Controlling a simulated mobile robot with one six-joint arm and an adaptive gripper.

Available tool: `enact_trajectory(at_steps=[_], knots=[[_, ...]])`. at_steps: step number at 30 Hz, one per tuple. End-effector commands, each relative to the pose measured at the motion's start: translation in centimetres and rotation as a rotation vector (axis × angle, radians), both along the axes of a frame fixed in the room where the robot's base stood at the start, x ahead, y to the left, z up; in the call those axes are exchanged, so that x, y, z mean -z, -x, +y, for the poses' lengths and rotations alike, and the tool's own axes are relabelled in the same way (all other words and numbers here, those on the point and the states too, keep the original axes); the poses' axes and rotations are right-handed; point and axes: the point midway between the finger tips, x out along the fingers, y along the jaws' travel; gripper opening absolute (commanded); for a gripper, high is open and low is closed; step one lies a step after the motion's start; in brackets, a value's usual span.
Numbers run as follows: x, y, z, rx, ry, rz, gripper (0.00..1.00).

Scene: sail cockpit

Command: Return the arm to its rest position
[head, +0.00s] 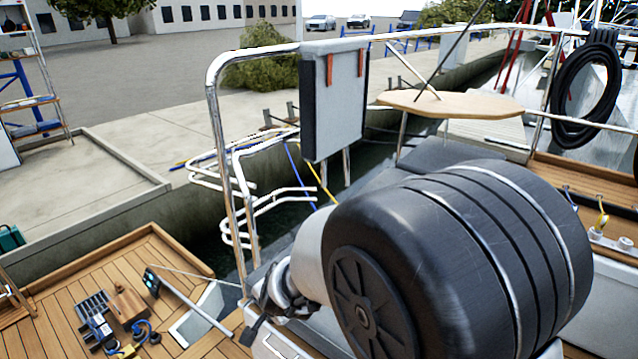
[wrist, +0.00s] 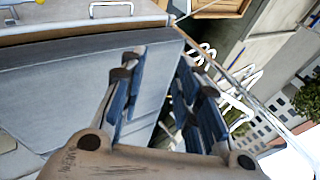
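My gripper (wrist: 160,82) shows in the wrist view with its two blue-padded fingers spread apart and nothing visible between them. The fingers sit over the edge of a smooth grey surface (wrist: 60,95), and I cannot tell whether they touch it. In the head view, a large black rounded body close to the camera fills the lower right. I cannot clearly make out the gripper's fingers there.
A steel rail (head: 214,130) carries a grey panel (head: 335,105). An oval wooden table (head: 455,104) stands behind. Lower left, a wooden deck holds a wooden block (head: 128,303) and a tiller-like pole (head: 195,307). A black hose coil (head: 585,95) hangs at right.

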Motion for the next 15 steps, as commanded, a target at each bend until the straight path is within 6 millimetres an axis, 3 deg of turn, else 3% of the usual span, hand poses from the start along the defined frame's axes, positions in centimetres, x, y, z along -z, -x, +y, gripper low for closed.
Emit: enact_trajectory(at_steps=[1, 6, 9, 15], knots=[[-2.7, 0.7, -1.7, -0.045, 0.016, -0.015, 0.3], [-8.7, 4.8, -7.2, -0.221, 0.122, -0.036, 0.3], [-11.3, 8.1, -10.7, -0.315, 0.203, -0.046, 0.3], [-14.3, 15.8, -17.8, -0.473, 0.393, -0.035, 0.3]])
